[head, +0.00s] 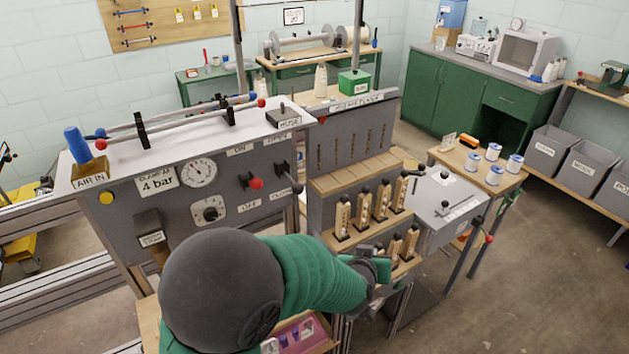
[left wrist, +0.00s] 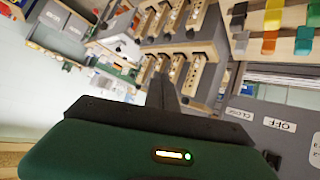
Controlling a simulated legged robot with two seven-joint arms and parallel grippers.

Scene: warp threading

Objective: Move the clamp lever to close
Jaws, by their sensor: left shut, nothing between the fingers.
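The clamp lever (head: 284,171) is a black lever on the grey machine panel, to the right of the red-knobbed lever (head: 256,184). An OPEN label (head: 277,136) is above it and a CLOSE label (head: 281,192) below; its black knob end is near the CLOSE label's height. My left arm crosses the lower middle of the head view. My left gripper (head: 376,270) is shut and empty, in front of the wooden-handled row, right of and below the lever, apart from it. In the left wrist view its dark fingers (left wrist: 165,95) show; the CLOSE label (left wrist: 240,114) is at right. My right gripper is not seen.
The panel also carries a gauge (head: 199,173) and a dial (head: 210,211). Several wooden handles (head: 381,203) stand on stepped ledges beside it. A grey box (head: 450,205) is right of these. Open floor (head: 560,260) lies at the far right.

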